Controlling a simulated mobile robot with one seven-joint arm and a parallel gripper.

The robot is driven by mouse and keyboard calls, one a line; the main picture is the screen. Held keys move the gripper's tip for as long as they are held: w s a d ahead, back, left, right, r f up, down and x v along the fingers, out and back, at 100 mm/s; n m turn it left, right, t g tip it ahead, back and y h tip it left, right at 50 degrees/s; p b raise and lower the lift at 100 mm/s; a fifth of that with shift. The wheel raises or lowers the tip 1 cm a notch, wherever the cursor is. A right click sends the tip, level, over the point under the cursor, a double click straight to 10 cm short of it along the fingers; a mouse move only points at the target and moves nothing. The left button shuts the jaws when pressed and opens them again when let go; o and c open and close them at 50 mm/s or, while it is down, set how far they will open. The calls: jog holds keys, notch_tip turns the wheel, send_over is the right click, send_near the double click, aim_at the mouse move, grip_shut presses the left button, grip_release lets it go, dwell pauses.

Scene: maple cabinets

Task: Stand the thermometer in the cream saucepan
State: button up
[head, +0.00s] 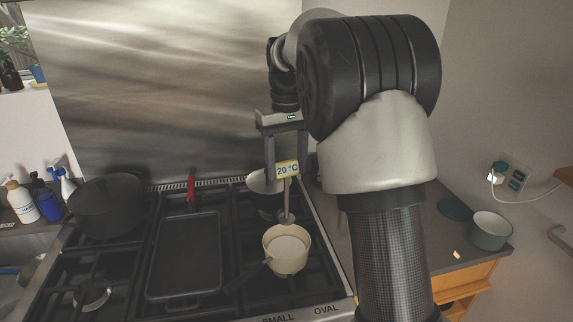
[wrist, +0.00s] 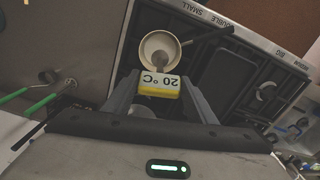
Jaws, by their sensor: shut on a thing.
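The thermometer (head: 288,170) has a yellow-edged display reading 20 °C and a thin grey stem hanging down to a round end. My gripper (head: 286,163) is shut on the thermometer near its display and holds it roughly upright. The display also shows in the wrist view (wrist: 159,84), between the two fingers (wrist: 158,95). The cream saucepan (head: 287,250), with a dark handle, sits on the stove's right front burner. In the head view the stem's end shows just above the pan's far rim. In the wrist view it overlaps the opening of the saucepan (wrist: 147,43); its exact height is unclear.
A black pot (head: 107,207) stands at the left back. Another round lid or pan (head: 262,182) is behind the saucepan. A grey-green pot (head: 490,231) stands on the right counter.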

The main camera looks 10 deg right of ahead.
aim_at(287, 218)
jog(key=shift+f+b, duration=3.85)
jog(key=shift+f, duration=3.4)
jog(key=o, duration=1.5)
